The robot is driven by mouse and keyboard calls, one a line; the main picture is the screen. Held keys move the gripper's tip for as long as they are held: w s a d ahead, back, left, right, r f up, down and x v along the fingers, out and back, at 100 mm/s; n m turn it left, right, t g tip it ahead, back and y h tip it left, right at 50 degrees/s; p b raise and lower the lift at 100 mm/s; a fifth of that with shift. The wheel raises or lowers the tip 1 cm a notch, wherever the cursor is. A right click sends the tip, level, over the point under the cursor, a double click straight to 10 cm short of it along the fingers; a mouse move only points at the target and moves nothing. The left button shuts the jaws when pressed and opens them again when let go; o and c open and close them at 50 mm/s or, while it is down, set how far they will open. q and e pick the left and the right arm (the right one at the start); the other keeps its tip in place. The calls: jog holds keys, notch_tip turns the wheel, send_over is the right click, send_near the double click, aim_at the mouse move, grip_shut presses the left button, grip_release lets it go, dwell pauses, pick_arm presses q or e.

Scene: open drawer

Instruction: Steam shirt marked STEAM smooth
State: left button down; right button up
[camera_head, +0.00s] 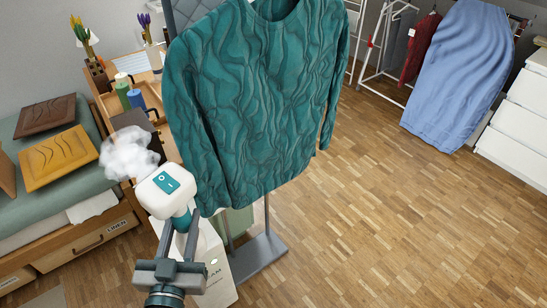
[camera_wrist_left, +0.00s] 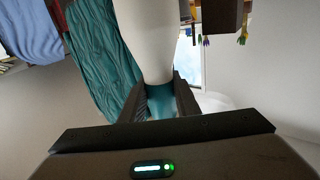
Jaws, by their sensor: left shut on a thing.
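The teal shirt (camera_head: 262,105) hangs upright on a stand in the middle of the head view, covered in wavy wrinkles. Its cloth also shows at the left of the left wrist view (camera_wrist_left: 98,55). My left gripper (camera_head: 180,250) is shut on the teal handle of a white steamer (camera_head: 165,190). The steamer's white body fills the middle of the wrist view (camera_wrist_left: 146,35). A white steam cloud (camera_head: 128,155) is at the steamer head's upper left, beside the shirt and apart from it. My right gripper is not in view.
A wooden desk with thread spools (camera_head: 135,98) stands behind the steam. A bench with a drawer labelled LINEN (camera_head: 88,243) is at left. The stand's grey base (camera_head: 258,257) rests on the floor. A rack, blue draped cloth (camera_head: 458,75) and white drawers are at right. The right floor is clear.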

pick_arm(q)
jog(key=shift+d+p, duration=0.3)
jog(key=shift+d, duration=0.6)
jog(key=w+d+r+m+h+p, duration=0.2)
jog(key=d+r+m+h+p, duration=0.1)
jog(key=d+r+p, duration=0.3)
jog(key=w+d+r+m+h+p, duration=0.2)
jog(key=d+r+p, duration=0.4)
jog(key=d, duration=0.5)
jog(key=shift+w+d+r+m+t+h+p, duration=0.25)
jog(key=shift+w+r+m+t+h+p, duration=0.25)
jog(key=shift+p, duration=0.6)
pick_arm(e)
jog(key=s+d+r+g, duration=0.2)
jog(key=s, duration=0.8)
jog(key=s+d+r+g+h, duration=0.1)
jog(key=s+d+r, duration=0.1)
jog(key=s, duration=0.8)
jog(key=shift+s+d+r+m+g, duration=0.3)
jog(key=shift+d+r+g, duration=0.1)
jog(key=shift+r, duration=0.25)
pick_arm(q)
jog(key=shift+f, duration=0.15)
